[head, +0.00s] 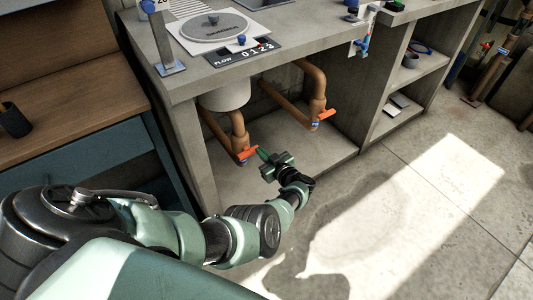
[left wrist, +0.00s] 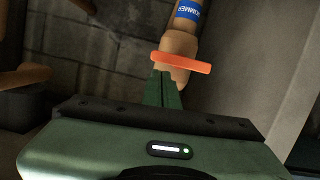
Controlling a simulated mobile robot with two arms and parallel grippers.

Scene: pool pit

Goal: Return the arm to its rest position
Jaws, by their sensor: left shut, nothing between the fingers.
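My left arm reaches from the lower left into the open space under the concrete counter in the head view. My left gripper (head: 262,152) is shut and empty, its tips close to the orange handle (head: 247,153) of the left valve. In the left wrist view the shut green fingers (left wrist: 163,82) point at the orange handle (left wrist: 182,62) on a brown pipe with a blue band (left wrist: 188,11). I cannot tell whether the tips touch the handle. My right gripper is not in view.
A second orange valve handle (head: 327,114) sits on a pipe to the right. A wooden bench (head: 70,95) stands at the left, and shelves (head: 410,75) at the right. The floor (head: 420,200) in front is clear.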

